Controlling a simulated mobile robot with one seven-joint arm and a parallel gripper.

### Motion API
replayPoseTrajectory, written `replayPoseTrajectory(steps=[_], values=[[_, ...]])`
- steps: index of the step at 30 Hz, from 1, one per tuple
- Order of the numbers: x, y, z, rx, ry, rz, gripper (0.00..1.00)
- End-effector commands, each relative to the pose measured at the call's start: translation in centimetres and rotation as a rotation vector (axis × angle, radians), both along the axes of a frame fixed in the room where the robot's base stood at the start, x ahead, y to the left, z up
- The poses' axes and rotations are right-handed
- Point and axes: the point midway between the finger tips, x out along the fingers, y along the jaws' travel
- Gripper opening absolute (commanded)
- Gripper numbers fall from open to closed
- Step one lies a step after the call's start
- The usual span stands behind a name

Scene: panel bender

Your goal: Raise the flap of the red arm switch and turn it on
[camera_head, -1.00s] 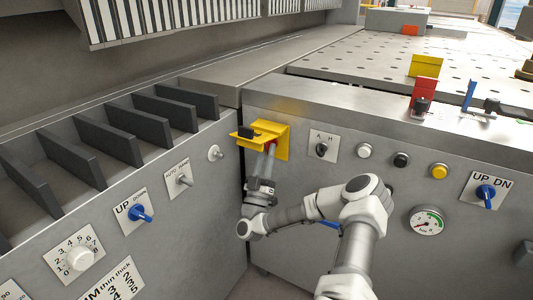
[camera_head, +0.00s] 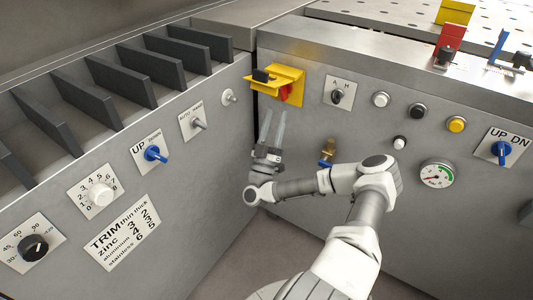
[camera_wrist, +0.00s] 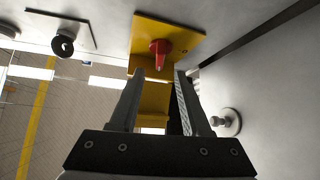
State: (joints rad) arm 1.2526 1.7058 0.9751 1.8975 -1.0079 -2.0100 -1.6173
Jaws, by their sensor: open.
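The red switch (camera_head: 286,93) is a small red handle on a yellow plate (camera_head: 298,78) at the left end of the front panel. Its yellow flap (camera_head: 251,78), with a black block on it, juts out from the plate above the switch, leaving the switch exposed. In the wrist view the red switch (camera_wrist: 160,50) shows beyond my fingertips, with the yellow flap (camera_wrist: 152,97) partly between the fingers. My gripper (camera_head: 275,114) is open and empty, just below the yellow plate, fingers pointing up toward it. Whether the switch is on, I cannot tell.
An A/H selector (camera_head: 338,94) and several push buttons sit to the right. A brass fitting with a blue part (camera_head: 327,152) is beside my arm. A metal toggle (camera_head: 229,97) is on the left panel close to the corner. The floor area in front is clear.

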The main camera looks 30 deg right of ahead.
Motion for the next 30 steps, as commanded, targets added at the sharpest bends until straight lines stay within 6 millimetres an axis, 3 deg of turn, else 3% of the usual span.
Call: replayPoseTrajectory(steps=[18, 30], values=[[-4.1, 5.5, -6.5, 0.003, 0.001, -0.001, 0.47], [-4.7, 6.4, -7.5, 0.000, -0.001, -0.001, 0.47]])
